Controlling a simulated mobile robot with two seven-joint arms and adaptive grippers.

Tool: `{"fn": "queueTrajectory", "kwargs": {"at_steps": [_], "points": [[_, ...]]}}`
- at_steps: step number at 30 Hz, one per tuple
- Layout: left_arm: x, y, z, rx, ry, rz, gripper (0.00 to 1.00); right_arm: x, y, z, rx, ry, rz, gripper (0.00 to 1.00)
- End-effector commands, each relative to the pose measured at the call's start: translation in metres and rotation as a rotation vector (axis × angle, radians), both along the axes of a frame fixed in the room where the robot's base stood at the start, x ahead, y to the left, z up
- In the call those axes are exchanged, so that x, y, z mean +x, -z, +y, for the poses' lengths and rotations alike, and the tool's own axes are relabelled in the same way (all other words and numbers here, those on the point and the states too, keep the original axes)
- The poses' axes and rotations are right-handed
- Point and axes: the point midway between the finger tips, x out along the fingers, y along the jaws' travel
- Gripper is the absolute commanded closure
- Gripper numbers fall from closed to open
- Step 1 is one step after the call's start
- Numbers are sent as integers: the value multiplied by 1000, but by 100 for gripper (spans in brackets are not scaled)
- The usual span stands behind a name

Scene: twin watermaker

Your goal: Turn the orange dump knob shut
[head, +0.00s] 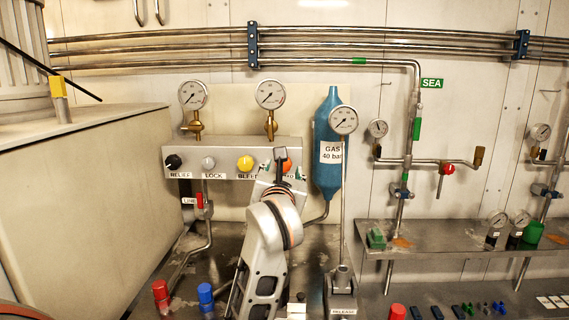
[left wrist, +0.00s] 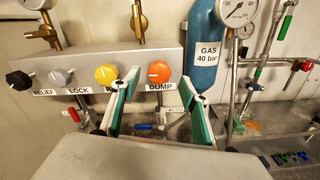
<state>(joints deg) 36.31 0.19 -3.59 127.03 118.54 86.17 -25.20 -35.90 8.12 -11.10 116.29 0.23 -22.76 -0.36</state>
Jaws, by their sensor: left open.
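The orange dump knob (left wrist: 158,72) is the rightmost knob on the grey panel, above the DUMP label. In the head view the orange knob (head: 287,162) is partly hidden behind my left gripper (head: 281,170). In the left wrist view my left gripper (left wrist: 158,77) is open. Its two green-padded fingers point at the panel, and the knob shows between their tips. I see no clear contact with the knob, and the remaining distance is hard to tell. A pale line shows on the knob's face. My right gripper is in neither view.
The yellow bleed knob (left wrist: 106,75) is just left of the left finger. Grey lock (left wrist: 61,77) and black relief (left wrist: 19,80) knobs are farther left. A blue gas bottle (head: 328,115) stands right of the panel. A gauge on a thin stem (head: 343,190) rises nearby.

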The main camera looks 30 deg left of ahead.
Motion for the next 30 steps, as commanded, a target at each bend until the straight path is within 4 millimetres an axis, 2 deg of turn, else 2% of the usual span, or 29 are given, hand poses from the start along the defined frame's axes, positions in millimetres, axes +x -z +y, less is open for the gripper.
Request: {"fn": "queueTrajectory", "kwargs": {"at_steps": [3,10,15,22,23,27,30], "points": [[17,2,11,1,-1,2,55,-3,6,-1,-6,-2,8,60],[43,2,26,0,-1,2,55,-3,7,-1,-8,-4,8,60],[50,1,31,0,-1,1,55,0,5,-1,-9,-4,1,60],[51,0,32,-1,-1,-1,55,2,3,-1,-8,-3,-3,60],[51,0,32,-1,-1,-1,58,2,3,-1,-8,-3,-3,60],[51,0,31,0,-1,0,94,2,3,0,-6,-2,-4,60],[51,0,31,0,-1,0,94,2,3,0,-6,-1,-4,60]]}}
